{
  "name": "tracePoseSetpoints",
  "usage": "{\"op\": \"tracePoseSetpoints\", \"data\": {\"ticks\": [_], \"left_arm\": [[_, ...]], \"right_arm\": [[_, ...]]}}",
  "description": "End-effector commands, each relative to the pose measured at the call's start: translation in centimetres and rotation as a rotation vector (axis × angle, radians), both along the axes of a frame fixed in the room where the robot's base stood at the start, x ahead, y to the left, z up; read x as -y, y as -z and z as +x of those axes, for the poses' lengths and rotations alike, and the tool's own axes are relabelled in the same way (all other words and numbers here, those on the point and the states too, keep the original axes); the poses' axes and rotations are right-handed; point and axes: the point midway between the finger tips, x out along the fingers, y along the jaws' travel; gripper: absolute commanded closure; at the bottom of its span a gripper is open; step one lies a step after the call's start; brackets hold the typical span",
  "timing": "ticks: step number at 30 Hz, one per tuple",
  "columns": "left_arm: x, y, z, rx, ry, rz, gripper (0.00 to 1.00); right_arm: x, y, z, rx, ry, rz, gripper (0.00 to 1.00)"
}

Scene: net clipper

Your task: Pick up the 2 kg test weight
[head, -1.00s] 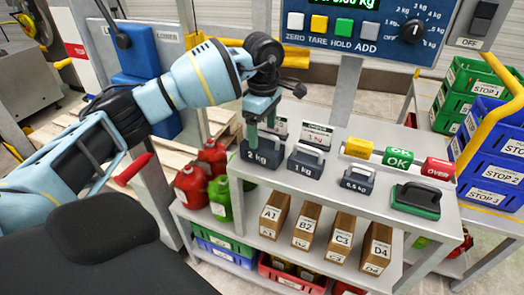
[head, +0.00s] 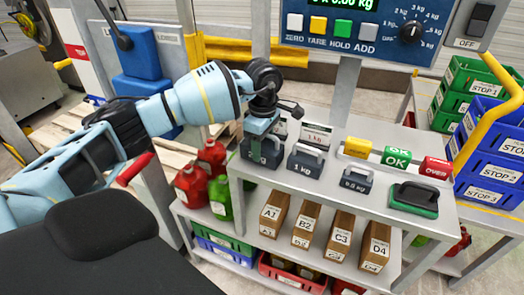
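The 2 kg test weight (head: 272,161) is a dark block at the left end of the grey bench's top shelf. My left gripper (head: 258,148) points down at it from above, its fingers at the handle and covering part of the label. The handle is mostly hidden, and I cannot tell whether the fingers are closed on it. The weight appears to rest on the shelf. My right gripper is not in view.
To the right stand a 1 kg weight (head: 305,162) and a 0.5 kg weight (head: 356,181). Behind are label cards (head: 316,136). A green-based brush or pad (head: 414,200) lies further right. Red jugs (head: 191,186) stand left of the bench, below the top.

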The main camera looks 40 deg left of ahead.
Motion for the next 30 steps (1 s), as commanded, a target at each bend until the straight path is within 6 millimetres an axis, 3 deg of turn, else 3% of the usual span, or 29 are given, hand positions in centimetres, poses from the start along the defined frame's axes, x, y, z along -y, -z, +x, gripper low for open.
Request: {"op": "tracePoseSetpoints", "data": {"ticks": [1, 12, 25, 30], "left_arm": [[0.0, 0.0, 0.0, 0.000, 0.000, 0.000, 0.55], [0.0, 0.0, 0.0, 0.000, 0.000, 0.000, 1.00], [0.0, -0.7, 0.2, 0.009, 0.000, -0.003, 1.00], [0.0, -1.8, 0.2, 0.013, -0.001, -0.003, 1.00]], "right_arm": [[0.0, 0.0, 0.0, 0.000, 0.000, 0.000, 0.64], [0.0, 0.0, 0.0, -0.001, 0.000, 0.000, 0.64], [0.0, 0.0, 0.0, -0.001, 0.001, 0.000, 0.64], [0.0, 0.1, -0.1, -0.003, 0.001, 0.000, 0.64]]}}
